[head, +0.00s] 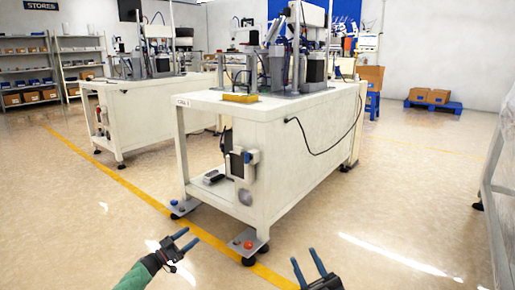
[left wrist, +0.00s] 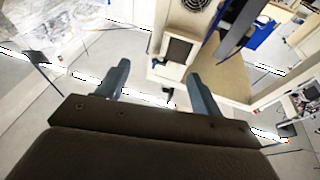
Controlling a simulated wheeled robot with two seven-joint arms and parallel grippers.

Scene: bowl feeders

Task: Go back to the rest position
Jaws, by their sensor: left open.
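My left gripper (head: 184,244) is at the bottom of the head view, left of centre, held in front of the near white workbench. Its two blue-grey fingers are apart with nothing between them. The same fingers show spread and empty in the left wrist view (left wrist: 159,88). My right gripper (head: 307,265) is at the bottom centre of the head view, with its two blue fingers apart and nothing between them. Both grippers are clear of the bench.
The white workbench (head: 290,150) with feeder machines on top stands ahead; its feet carry a blue and a red button. Another bench (head: 150,105) stands behind left. Shelves (head: 28,70) line the back left wall. A pale frame (head: 497,190) is at right. Floor (head: 400,190) between is open.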

